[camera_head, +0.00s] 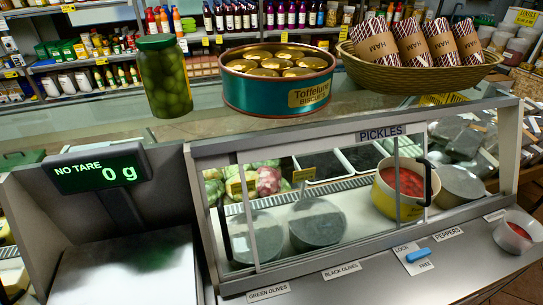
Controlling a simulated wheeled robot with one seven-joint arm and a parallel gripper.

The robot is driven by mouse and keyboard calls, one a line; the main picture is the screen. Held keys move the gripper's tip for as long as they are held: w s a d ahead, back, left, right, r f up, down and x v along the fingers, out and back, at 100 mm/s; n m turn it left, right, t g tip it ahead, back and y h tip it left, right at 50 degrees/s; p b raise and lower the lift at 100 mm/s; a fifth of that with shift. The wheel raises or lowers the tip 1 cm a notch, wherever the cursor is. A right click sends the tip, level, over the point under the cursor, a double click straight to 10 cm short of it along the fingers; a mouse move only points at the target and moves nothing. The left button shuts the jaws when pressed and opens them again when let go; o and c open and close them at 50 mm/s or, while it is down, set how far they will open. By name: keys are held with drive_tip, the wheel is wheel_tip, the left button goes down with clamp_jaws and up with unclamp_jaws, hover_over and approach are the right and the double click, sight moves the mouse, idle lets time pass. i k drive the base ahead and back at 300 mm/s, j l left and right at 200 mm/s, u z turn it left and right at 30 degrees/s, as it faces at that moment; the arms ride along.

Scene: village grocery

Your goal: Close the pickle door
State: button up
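The pickle case (380,136), labelled PICKLES, stands on the counter with a clear glass front. Its glass door (330,235) has thin grey upright edges and dark handles at left (225,236) and right (428,184). The panes appear to overlap over the left and middle of the front. The right end looks uncovered, but the clear glass makes this hard to tell. A blue latch (418,255) sits on the front ledge between the words LOCK and FREE; its setting is unclear. My gripper is not in view.
Inside are a yellow pot (386,200) of red food and several round grey lids. A white bowl (517,232) stands on the ledge at right. A scale display (98,168) stands left. A pickle jar (164,78), biscuit tin (245,92) and ham basket (385,77) sit above.

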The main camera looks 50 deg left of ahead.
sight(310, 145)
drive_tip(key=u, duration=1)
drive_tip(key=i+l, duration=0.15)
drive_tip(key=l, duration=0.15)
drive_tip(key=i+l, duration=0.15)
drive_tip(key=l, duration=0.15)
drive_tip(key=i+l+u, duration=0.1)
drive_tip(key=l, duration=0.2)
drive_tip(key=i+l, duration=0.15)
drive_tip(key=l, duration=0.15)
